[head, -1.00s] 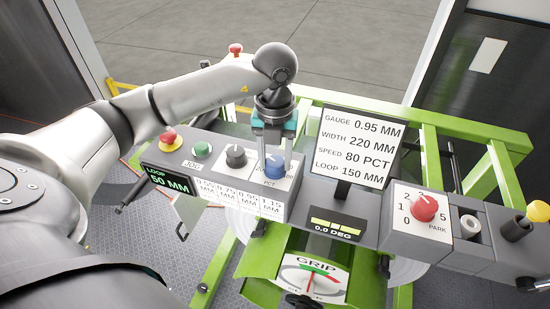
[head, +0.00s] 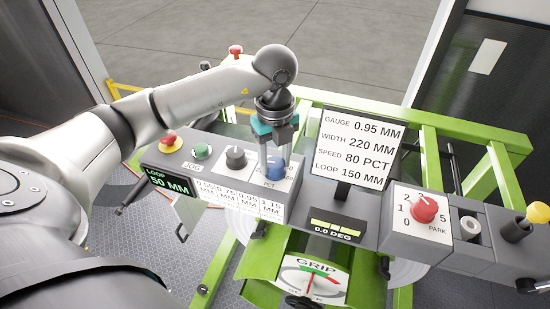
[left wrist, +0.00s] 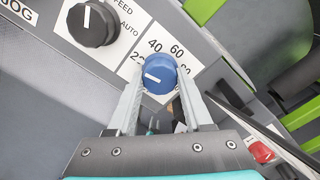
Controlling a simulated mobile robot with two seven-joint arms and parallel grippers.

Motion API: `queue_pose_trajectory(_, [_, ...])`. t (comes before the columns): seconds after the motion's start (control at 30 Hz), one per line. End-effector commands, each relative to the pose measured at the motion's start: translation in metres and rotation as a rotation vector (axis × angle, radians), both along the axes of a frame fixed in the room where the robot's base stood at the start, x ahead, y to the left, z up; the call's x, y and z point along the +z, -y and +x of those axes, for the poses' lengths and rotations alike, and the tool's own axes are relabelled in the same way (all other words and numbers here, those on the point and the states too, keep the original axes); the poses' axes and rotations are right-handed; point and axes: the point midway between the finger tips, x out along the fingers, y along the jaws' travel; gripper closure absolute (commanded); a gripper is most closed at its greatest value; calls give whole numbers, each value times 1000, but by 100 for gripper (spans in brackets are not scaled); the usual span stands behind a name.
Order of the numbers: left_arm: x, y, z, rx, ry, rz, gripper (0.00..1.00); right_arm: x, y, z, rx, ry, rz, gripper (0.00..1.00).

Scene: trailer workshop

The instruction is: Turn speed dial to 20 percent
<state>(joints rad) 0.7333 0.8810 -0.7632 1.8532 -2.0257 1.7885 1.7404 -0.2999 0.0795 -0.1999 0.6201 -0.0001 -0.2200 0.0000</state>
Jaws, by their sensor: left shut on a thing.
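The speed dial is a blue round knob (head: 274,170) on a white PCT plate on the grey console. My left gripper (head: 272,164) reaches down over it and is shut on it, one finger on each side. In the left wrist view the blue dial (left wrist: 160,73) sits between the fingertips (left wrist: 160,84). Its white mark points left, just below a partly hidden label starting with 2. The labels 40 and 60 show above the dial; others are covered by the fingers. My right gripper is not in view.
A black knob (head: 236,157), a green button (head: 202,151) and a red button (head: 170,142) stand left of the dial. The display post rises close on the right. A red selector (head: 424,208) and a yellow-topped lever (head: 538,211) are further right.

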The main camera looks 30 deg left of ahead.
Motion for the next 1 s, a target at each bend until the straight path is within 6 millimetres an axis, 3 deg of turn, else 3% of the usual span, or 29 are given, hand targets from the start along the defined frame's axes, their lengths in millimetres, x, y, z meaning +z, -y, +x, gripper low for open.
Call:
queue_pose_trajectory(0.4, [2, -1, 1, 12, 5, 1, 100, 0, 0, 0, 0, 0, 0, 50])
queue_pose_trajectory(0.43, [2, -1, 1, 12, 5, 1, 47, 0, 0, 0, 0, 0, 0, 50])
queue_pose_trajectory(0.7, [1, -1, 1, 9, 3, 1, 19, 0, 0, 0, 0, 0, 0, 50])
queue_pose_trajectory(1.0, [4, 0, 1, 8, 2, 0, 19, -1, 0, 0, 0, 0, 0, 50])
